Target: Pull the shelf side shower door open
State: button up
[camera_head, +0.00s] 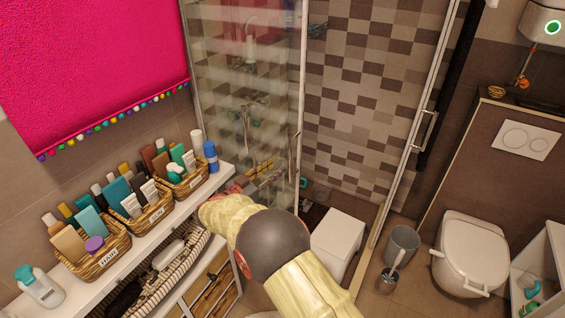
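The shelf-side shower door (245,75) is a clear glass panel with a pale frame, just right of the shelf. Its free edge (302,70) stands upright, with a slim handle (295,148) low on it. My yellow arm with a dark joint reaches up from the bottom toward the lower part of this door. My gripper (234,190) shows only as small reddish parts beyond the arm, by the shelf end and the glass. Its fingers are not clear, and I cannot tell whether it touches the door. The door's bottom is hidden behind my arm.
A white shelf (75,293) with baskets of bottles (105,262) lies close on the left. The other shower door's handle (425,130) is at right. A white stool (338,240), grey bin (402,245) and toilet (472,250) stand right of my arm.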

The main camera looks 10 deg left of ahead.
jog(key=shift+v, duration=1.25)
